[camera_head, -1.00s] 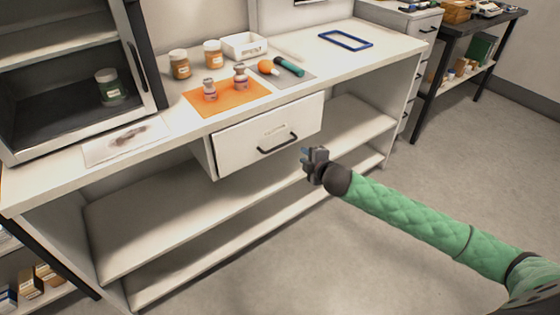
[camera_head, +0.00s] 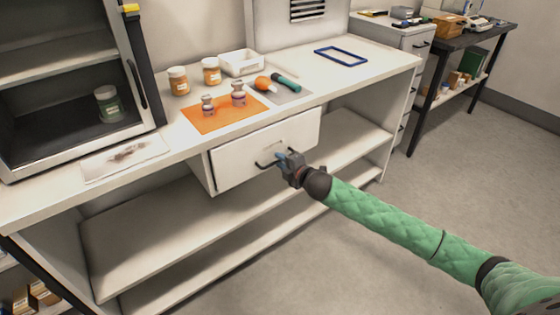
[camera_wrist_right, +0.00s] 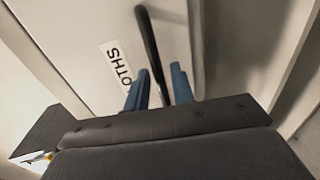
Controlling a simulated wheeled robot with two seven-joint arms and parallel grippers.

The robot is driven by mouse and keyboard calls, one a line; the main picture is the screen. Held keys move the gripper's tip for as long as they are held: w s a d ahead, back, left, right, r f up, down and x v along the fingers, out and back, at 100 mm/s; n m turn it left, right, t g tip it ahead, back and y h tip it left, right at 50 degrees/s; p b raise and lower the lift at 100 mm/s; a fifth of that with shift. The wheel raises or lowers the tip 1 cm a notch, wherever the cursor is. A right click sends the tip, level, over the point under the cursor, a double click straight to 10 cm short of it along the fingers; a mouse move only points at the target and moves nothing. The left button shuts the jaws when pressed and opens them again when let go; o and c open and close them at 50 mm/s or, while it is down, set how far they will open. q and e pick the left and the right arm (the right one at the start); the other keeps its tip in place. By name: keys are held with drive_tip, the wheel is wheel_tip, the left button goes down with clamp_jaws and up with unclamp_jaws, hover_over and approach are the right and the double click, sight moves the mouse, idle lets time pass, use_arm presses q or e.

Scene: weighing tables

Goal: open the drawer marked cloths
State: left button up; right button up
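The white drawer (camera_head: 238,163) hangs under the worktop and looks shut. Its black bar handle (camera_head: 262,165) is partly hidden by my right gripper (camera_head: 281,159). In the right wrist view, the drawer front carries a label (camera_wrist_right: 118,68) with the letters "OTHS" readable, the rest cut off or hidden. The handle (camera_wrist_right: 148,42) runs down between the two blue fingers of my right gripper (camera_wrist_right: 160,82). The fingers stand apart, with a gap visible beside the bar, so the gripper is open around the handle. My left gripper is not in view.
The worktop (camera_head: 365,82) above holds an orange mat (camera_head: 222,122) with two small bottles, jars, a white tray (camera_head: 240,62) and a blue frame (camera_head: 341,56). An open shelf (camera_head: 150,232) lies below the drawer. The floor in front is clear.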

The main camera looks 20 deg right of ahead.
drive_tip(key=shift+w+a+f, duration=0.15)
drive_tip(key=shift+w+a, duration=0.05)
drive_tip(key=shift+w, duration=0.25)
clamp_jaws()
